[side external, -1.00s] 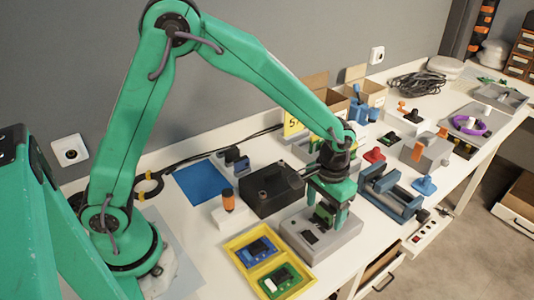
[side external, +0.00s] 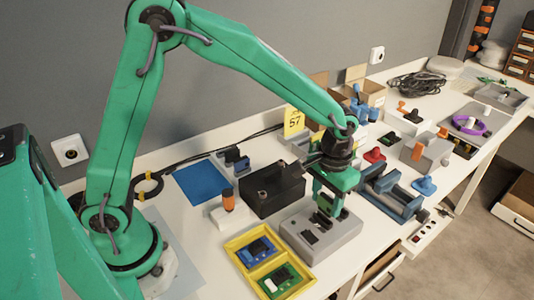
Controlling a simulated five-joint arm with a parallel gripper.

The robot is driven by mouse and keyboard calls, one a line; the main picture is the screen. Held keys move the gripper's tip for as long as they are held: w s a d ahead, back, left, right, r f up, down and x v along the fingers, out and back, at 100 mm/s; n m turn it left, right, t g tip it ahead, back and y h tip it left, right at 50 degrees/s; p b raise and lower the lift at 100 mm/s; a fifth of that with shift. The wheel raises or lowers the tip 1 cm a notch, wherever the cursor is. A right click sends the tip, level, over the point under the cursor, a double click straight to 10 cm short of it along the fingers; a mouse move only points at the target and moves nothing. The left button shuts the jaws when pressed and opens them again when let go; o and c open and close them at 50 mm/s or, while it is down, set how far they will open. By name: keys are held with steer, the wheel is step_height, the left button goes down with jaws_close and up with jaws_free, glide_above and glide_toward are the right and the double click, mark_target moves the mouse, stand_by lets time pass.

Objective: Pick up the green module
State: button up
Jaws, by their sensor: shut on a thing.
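My gripper (side external: 330,205) is above the grey fixture block (side external: 340,245). It is shut on a small green module (side external: 325,204), mostly hidden between the green fingers. The module appears to be just above the block's top. Another green board (side external: 280,280) lies in the front compartment of the yellow tray (side external: 233,246), left of the block. A blue board (side external: 256,252) lies in the tray's back compartment.
A black box (side external: 273,190) stands close behind the fixture. A blue-grey vise (side external: 393,197) is close on the right. A blue mat (side external: 203,183) lies bare farther left.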

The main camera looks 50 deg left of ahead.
steer(key=s+d+r, duration=0.7)
steer(key=s+r, duration=0.1)
steer(key=s, duration=0.1)
steer(key=shift+s, duration=0.1)
stand_by(0.6)
steer(key=s+a+f+n, duration=0.1)
steer(key=s+a+n, duration=0.1)
steer(key=a+n, duration=0.3)
steer(key=s+a+f+n, duration=0.1)
steer(key=a+n, duration=0.5)
steer(key=a, duration=0.5)
steer(key=s+a+f+n, duration=0.1)
steer(key=s+a+n, duration=0.1)
steer(key=a+n, duration=0.4)
steer(key=shift+s+a+f, duration=0.15)
steer(key=shift+a, duration=0.65)
steer(key=shift+s+a+f, duration=0.1)
steer(key=shift+s+a, duration=0.05)
steer(key=shift+a, duration=0.6)
steer(key=shift+s+a+f+n, duration=0.15)
steer(key=shift+s+a+n, duration=0.25)
steer(key=shift+n, duration=0.1)
steer(key=a+f, duration=0.2)
steer(key=a, duration=0.2)
steer(key=a+f, duration=0.2)
steer(key=a, duration=0.1)
steer(key=a+f, duration=0.3)
steer(key=a, duration=0.1)
steer(key=shift+a, duration=0.3)
